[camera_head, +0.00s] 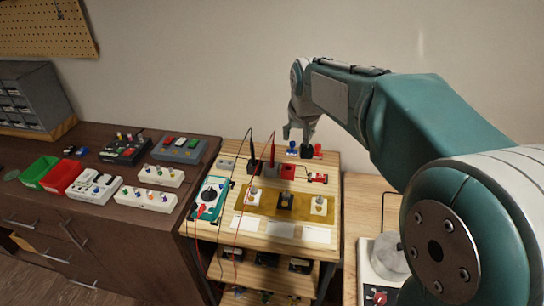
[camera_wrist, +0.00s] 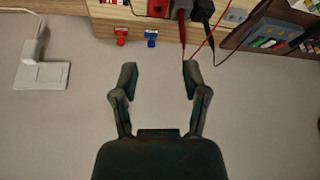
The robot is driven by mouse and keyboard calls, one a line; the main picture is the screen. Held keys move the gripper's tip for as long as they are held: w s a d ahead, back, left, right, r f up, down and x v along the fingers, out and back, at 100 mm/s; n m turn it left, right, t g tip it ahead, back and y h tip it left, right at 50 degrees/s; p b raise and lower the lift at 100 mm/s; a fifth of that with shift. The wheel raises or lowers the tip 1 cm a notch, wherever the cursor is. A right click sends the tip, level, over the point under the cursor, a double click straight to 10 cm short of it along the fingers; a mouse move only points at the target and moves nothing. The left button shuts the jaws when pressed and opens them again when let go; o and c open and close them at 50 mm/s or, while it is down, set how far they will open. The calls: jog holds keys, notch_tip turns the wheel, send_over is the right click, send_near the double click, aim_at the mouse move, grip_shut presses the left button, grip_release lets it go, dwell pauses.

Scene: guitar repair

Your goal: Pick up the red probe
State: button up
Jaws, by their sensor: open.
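The red probe (camera_head: 272,153) stands upright in a dark holder block at the back of the light wooden workbench (camera_head: 228,244). The black probe (camera_head: 251,150) stands to its left. In the wrist view the red probe (camera_wrist: 182,30) is at the top, right of centre, with a red cable beside it. My gripper (camera_head: 298,138) is open and empty, to the right of the red probe and above the bench's back edge. In the wrist view my gripper (camera_wrist: 160,75) has its two fingers spread, with the red probe beyond the right-hand fingertip and not between them.
A teal multimeter (camera_head: 211,194) lies on the bench's left, with red and black cables hanging around it. Blue (camera_head: 292,148) and red (camera_head: 318,151) small parts stand near my gripper. A yellow-brown mat (camera_head: 270,202) lies in front. The wall is close behind.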

send_near(273, 146)
notch_tip(273, 146, down, 2)
jog(key=x, duration=1.1)
jog(key=shift+w+a+r, duration=0.1)
jog(key=shift+w+r, duration=0.05)
jog(key=shift+w, duration=0.2)
grip_shut()
